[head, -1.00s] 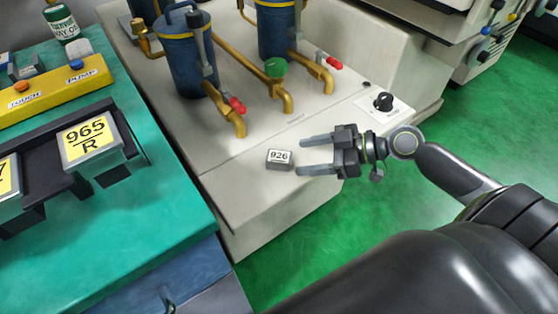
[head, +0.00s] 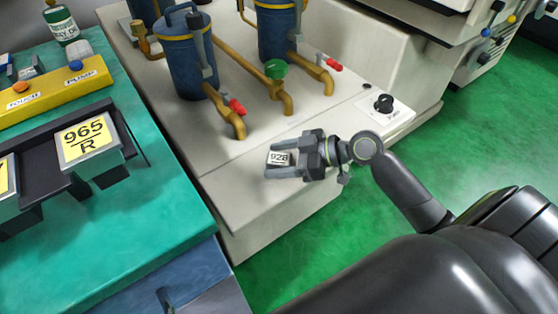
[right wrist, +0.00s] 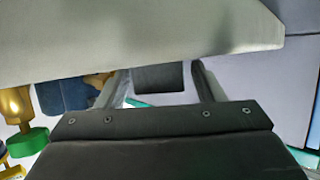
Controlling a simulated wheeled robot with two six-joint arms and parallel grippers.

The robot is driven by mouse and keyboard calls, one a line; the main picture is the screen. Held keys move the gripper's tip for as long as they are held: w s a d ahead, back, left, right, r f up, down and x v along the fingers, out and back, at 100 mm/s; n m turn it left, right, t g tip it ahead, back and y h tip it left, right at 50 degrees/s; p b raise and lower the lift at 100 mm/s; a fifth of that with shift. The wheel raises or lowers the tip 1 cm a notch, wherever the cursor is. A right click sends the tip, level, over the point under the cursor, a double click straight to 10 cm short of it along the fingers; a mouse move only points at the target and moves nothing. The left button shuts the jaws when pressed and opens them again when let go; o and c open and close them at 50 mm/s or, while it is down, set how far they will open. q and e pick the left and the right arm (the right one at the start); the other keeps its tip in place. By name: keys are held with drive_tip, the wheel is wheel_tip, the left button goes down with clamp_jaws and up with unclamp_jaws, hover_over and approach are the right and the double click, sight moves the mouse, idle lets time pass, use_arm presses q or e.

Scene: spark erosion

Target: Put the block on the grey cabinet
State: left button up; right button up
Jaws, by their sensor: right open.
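The small block (head: 279,158), dark grey with a white label, stands on the top of the pale machine base (head: 235,190), near its front edge. My right gripper (head: 271,161) is open, with its fingers on either side of the block. In the right wrist view the dark block (right wrist: 158,78) shows between the two fingers of the right gripper (right wrist: 160,85), with gaps at its sides. My left gripper is not in view. I cannot tell which body is the grey cabinet.
Blue canisters (head: 191,55) with brass pipes (head: 283,100) and red-handled taps stand behind the block. A knob (head: 383,103) sits to the right. A teal bench (head: 165,215) with labelled blocks (head: 86,140) is on the left. Green floor (head: 480,130) lies to the right.

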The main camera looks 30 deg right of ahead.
sight(279, 158)
clamp_jaws()
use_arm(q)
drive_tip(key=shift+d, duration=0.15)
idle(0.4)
use_arm(e)
drive_tip(key=shift+r, duration=0.1)
